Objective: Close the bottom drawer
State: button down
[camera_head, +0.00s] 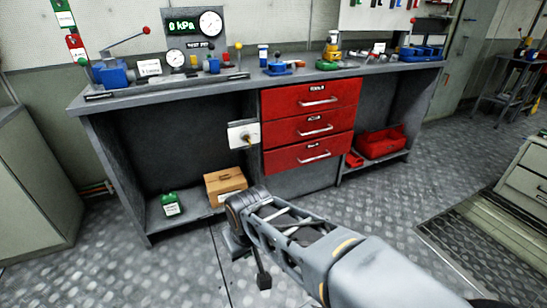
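A stack of red drawers with silver bar handles is set under the workbench in the head view. The bottom drawer (309,154) is the lowest red one, just below the middle drawer (313,126). Its front looks nearly in line with the drawers above, and I cannot tell whether it stands slightly out. My arm reaches in from the lower right and bends down in front of the bench. The end of the arm, with my gripper (250,264), hangs low near the floor, left of and below the drawers and apart from them. Its fingers are too unclear to read as open or shut.
The grey workbench (225,88) carries gauges and tools. A white plate (243,134) sticks out left of the drawers. A cardboard box (226,186) and a green item (171,204) sit on the lower shelf. A red bin (382,143) is at right. Floor before the drawers is free.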

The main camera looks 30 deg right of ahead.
aim_at(281, 158)
jog(key=u, duration=0.05)
jog(key=i, duration=0.9)
jog(key=z, duration=0.75)
jog(key=i, duration=0.75)
jog(key=z, duration=0.55)
